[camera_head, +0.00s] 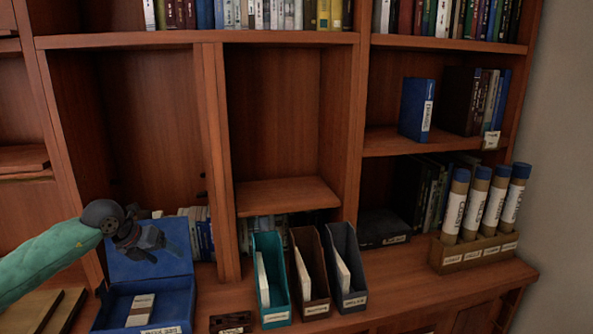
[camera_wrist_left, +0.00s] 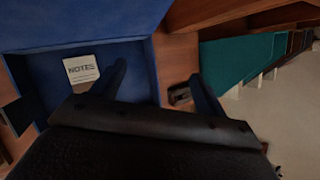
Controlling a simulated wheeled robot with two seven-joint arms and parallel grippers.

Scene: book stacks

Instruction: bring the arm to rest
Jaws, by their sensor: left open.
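My left arm (camera_head: 45,262) comes in from the left in the head view, with a green sleeve and a dark wrist joint. My left gripper (camera_head: 150,242) is above the open blue box, in front of its raised lid. In the left wrist view its two dark fingers (camera_wrist_left: 160,85) are spread apart with nothing between them. The blue box (camera_head: 176,312) holds a pale notes block (camera_head: 141,309); the block, labelled "NOTES", also shows in the left wrist view (camera_wrist_left: 81,70), beside one finger. My right gripper is in neither view.
Teal, brown and grey file holders (camera_head: 271,290) stand right of the box. A small dark item (camera_head: 231,322) lies between. A wooden rack (camera_head: 470,253) with several capped tubes is at the right. Shelf uprights (camera_head: 215,160) rise behind the gripper.

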